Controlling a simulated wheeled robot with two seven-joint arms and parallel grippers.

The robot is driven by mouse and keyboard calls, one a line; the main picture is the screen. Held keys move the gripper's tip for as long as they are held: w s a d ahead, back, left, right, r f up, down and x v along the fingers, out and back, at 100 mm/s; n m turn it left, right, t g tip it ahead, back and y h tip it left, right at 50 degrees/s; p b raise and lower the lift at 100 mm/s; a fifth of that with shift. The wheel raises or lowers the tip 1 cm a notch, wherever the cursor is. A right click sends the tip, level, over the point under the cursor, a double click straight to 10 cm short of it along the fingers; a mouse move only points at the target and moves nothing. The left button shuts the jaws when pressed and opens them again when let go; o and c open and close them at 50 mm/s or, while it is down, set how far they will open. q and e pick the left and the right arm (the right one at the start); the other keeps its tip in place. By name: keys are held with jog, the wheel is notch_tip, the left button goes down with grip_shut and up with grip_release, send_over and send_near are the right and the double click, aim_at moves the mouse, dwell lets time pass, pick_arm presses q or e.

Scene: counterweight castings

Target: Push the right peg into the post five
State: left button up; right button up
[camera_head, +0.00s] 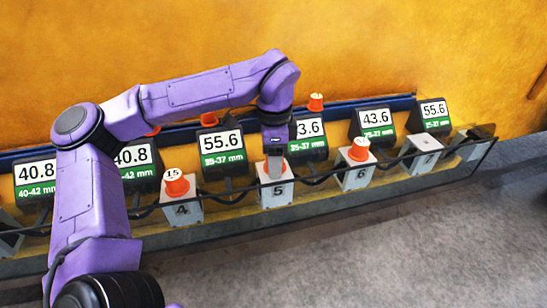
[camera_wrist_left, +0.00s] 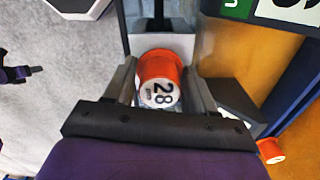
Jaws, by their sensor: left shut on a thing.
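My left gripper (camera_head: 271,160) reaches down over post five (camera_head: 277,193), the grey block numbered 5. It is shut on an orange peg (camera_head: 262,168). In the left wrist view this peg (camera_wrist_left: 160,80) shows its white top marked 28 between the two fingers. The peg is at the top of post five; how deep it sits is hidden by the fingers. Other orange pegs stand on post four (camera_head: 182,212) and post six (camera_head: 355,180); the peg on post four (camera_head: 176,183) is marked 15. My right gripper is not clearly seen.
Dark weights with white and green labels, such as 55.6 (camera_head: 222,150), line the rail behind the posts. Another orange peg (camera_head: 316,102) stands behind them. Post seven (camera_head: 421,160) has no peg. A dark cable runs along the front, with grey floor (camera_head: 400,240) clear before it.

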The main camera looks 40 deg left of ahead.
pick_arm(q)
jog(key=shift+f+b, duration=0.4)
jog(key=shift+f, duration=0.05)
jog(key=o, duration=1.1)
jog(key=shift+r, duration=0.15)
notch_tip(320, 180, up, 10)
jog(key=shift+r, duration=0.2)
